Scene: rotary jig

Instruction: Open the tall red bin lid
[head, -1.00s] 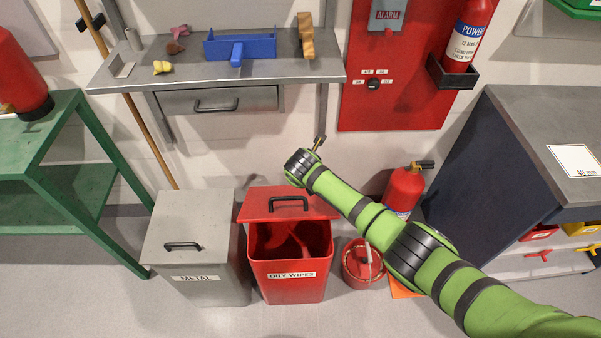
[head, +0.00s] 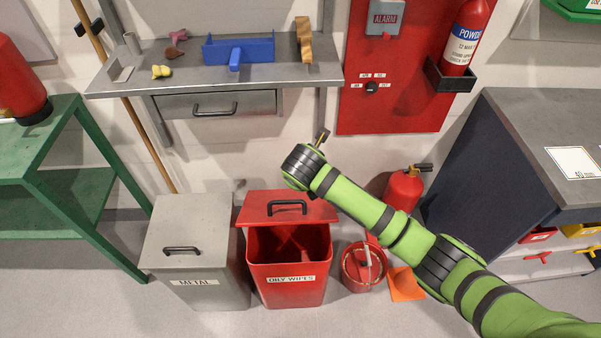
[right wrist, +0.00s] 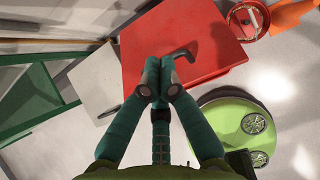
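The red bin (head: 288,285), labelled OILY WIPES, stands on the floor with its dark inside showing at the front. Its red lid (head: 262,212), with a black handle (head: 287,206), is raised and tilted back. My right gripper (head: 320,138) is above and behind the bin, mostly hidden by my wrist in the head view. In the right wrist view my right gripper (right wrist: 160,78) has its fingers together with nothing seen between them. The red lid (right wrist: 215,40) lies beyond them there; I cannot tell whether they touch it. My left gripper is out of view.
A grey METAL bin (head: 195,225) stands shut, close on the left. A red round can (head: 362,275), an orange piece (head: 405,284) and a fire extinguisher (head: 403,190) stand to the right. A steel shelf (head: 180,80) with a drawer overhangs behind.

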